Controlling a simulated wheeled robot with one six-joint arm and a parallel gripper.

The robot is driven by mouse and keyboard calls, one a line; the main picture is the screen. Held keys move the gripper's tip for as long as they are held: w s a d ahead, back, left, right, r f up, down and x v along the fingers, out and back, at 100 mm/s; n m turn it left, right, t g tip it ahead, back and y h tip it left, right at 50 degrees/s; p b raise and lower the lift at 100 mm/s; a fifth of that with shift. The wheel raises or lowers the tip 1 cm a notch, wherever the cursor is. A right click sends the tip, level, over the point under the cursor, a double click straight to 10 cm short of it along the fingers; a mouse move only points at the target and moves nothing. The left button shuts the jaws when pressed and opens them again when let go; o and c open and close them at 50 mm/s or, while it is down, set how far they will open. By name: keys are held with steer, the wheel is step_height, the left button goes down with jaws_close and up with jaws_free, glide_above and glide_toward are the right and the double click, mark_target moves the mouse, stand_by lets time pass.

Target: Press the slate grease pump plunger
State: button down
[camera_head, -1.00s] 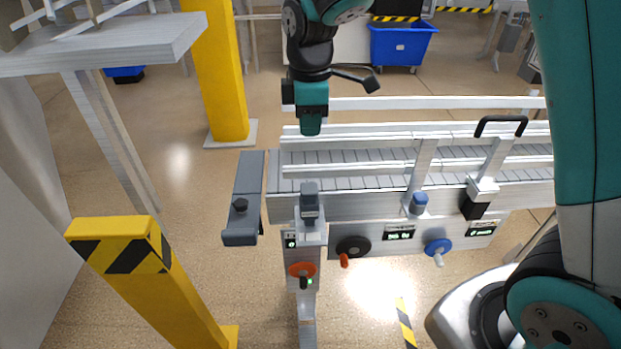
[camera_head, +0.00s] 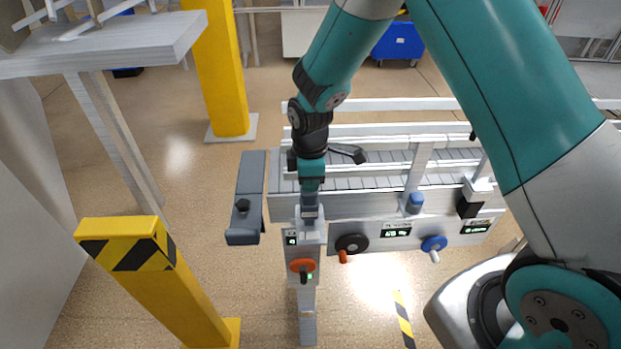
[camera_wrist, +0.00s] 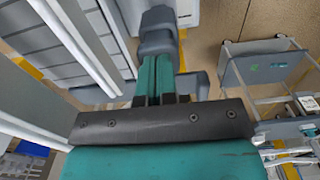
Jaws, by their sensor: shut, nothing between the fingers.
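The slate plunger (camera_head: 310,211) stands on top of a light grey housing at the near left end of the conveyor. My gripper (camera_head: 311,187) is shut and empty, pointing down right over the plunger and covering part of its top. In the wrist view my teal fingers (camera_wrist: 154,76) lie side by side, with the slate plunger head (camera_wrist: 158,38) just past their tips. I cannot tell whether the tips touch it. The housing below bears a small display (camera_head: 291,238) and an orange knob (camera_head: 302,266) with a green light beside it.
A slate plate with a dark knob (camera_head: 246,200) is just left of the plunger. A blue plunger (camera_head: 415,203), a black block (camera_head: 469,205) and a blue handwheel (camera_head: 434,244) are to the right. Conveyor rails (camera_head: 385,129) run behind. A yellow post (camera_head: 165,275) stands front left.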

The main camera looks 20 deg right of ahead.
step_height(320, 180, down, 3)
steer(key=shift+b, duration=1.15)
steer(key=shift+s+r, duration=0.1)
steer(key=shift+s, duration=0.05)
step_height(320, 180, up, 14)
steer(key=shift+w+r+p, duration=0.15)
steer(key=shift+w+p, duration=0.05)
steer(key=shift+p, duration=0.2)
